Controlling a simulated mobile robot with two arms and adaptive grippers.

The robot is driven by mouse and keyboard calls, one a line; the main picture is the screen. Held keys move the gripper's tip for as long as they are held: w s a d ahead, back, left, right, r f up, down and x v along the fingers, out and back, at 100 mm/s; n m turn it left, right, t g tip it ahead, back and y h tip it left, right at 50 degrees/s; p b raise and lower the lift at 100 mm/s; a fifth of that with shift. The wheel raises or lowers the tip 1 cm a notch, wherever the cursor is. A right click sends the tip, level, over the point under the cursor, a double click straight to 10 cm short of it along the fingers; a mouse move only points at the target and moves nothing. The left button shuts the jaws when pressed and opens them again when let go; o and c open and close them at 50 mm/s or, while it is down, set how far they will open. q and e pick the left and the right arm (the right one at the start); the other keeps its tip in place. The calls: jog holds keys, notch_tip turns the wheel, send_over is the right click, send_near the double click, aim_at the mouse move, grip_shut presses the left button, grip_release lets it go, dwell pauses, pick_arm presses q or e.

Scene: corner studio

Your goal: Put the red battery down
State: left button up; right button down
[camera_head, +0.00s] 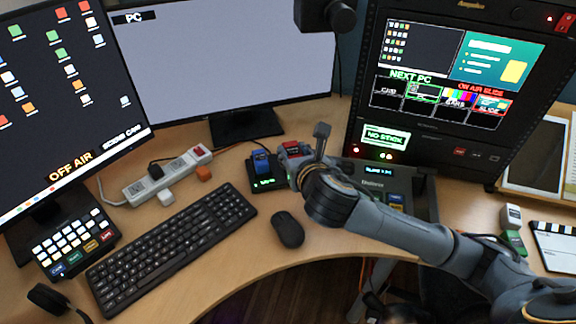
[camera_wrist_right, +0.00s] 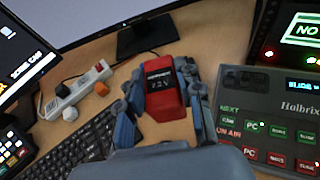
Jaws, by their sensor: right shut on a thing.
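The red battery (camera_head: 293,149) is in my right gripper (camera_head: 298,163), just right of the charger in the head view. The right wrist view shows the red battery (camera_wrist_right: 160,82) between the two fingers of the right gripper (camera_wrist_right: 161,90), which are shut on its sides. I cannot tell whether its underside touches the desk. A blue battery (camera_head: 262,160) stands in the black charger (camera_head: 240,184), which has green lights. The gripper hides part of the red battery in the head view. My left gripper is in neither view.
A mouse (camera_head: 288,230) and a keyboard (camera_head: 172,246) lie in front. A white power strip (camera_head: 167,173) is at left, and the monitor stand (camera_head: 246,127) behind. A switcher panel (camera_head: 390,183) and a screen rack (camera_head: 432,148) stand at right. Some bare desk shows around the mouse.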

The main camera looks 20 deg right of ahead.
jog(key=w+d+f, duration=0.1)
jog(key=w+f, duration=0.2)
jog(key=w, duration=0.1)
jog(key=w+d+f+b, duration=0.1)
jog(key=w+f, duration=0.2)
jog(key=w, duration=0.1)
jog(key=w+d+f, duration=0.1)
jog(key=w+f, duration=0.2)
jog(key=w, duration=0.2)
jog(key=shift+f+b, duration=0.2)
jog(key=shift+b, duration=0.1)
jog(key=shift+w+f, duration=0.15)
jog(key=shift+f, duration=0.15)
notch_tip(320, 180, down, 3)
jog(key=shift+r+b, duration=0.1)
jog(key=shift+b, duration=0.2)
jog(key=c, duration=0.9)
grip_release()
jog(key=shift+f, duration=0.2)
